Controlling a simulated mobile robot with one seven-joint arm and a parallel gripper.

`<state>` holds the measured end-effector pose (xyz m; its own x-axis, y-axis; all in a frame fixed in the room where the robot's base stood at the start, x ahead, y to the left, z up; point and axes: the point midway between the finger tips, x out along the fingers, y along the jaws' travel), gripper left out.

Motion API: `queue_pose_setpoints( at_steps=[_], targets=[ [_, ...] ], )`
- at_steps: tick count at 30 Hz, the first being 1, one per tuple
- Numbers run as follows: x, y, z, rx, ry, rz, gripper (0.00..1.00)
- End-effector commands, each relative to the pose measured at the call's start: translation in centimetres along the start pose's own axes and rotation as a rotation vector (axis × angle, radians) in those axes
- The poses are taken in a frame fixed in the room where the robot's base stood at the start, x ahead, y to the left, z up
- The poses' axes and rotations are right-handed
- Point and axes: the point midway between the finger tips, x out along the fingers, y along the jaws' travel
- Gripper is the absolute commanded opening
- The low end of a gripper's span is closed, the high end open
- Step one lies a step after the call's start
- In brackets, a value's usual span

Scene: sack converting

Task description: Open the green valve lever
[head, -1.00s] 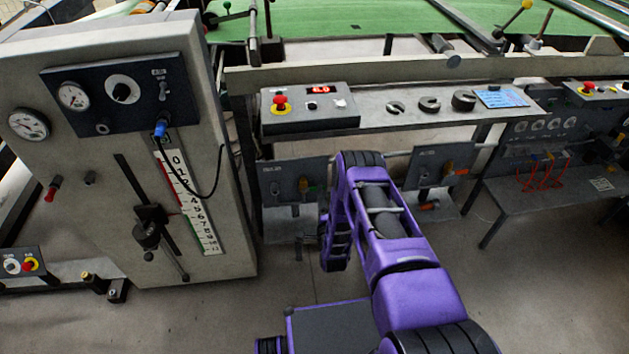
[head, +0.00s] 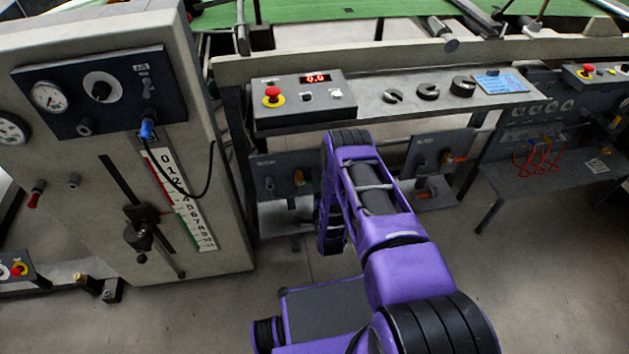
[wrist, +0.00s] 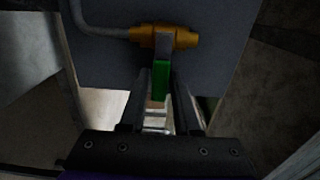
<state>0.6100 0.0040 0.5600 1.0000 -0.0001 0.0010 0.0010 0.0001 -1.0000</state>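The green valve lever (wrist: 160,83) shows in the wrist view, pointing down from a brass-orange valve body (wrist: 182,37) with a grey upper part. A grey pipe (wrist: 104,31) enters the valve from the left. My gripper (wrist: 161,88) is open, with one dark finger on each side of the lever's lower part. I cannot tell whether either finger touches it. In the head view my purple arm hides most of the gripper and the lever, in front of the dark valve panels under the bench.
A grey bench (head: 376,107) with a red-button control box (head: 304,98) stands above the valves. A second dark panel with orange fittings (head: 441,160) is to the right. A tall gauge cabinet (head: 96,190) stands close on the left. Open floor lies at the lower right.

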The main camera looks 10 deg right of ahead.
Motion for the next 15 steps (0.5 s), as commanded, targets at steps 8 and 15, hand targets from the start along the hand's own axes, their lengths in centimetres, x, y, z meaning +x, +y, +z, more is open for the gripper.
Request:
queue_pose_setpoints(
  at_steps=[8, 15],
  targets=[
    [0.01, -0.01, 0.01, 0.0, 0.0, 0.0, 0.0],
    [0.02, -0.02, 0.02, 0.0, 0.0, -0.001, 0.0]
  ],
)
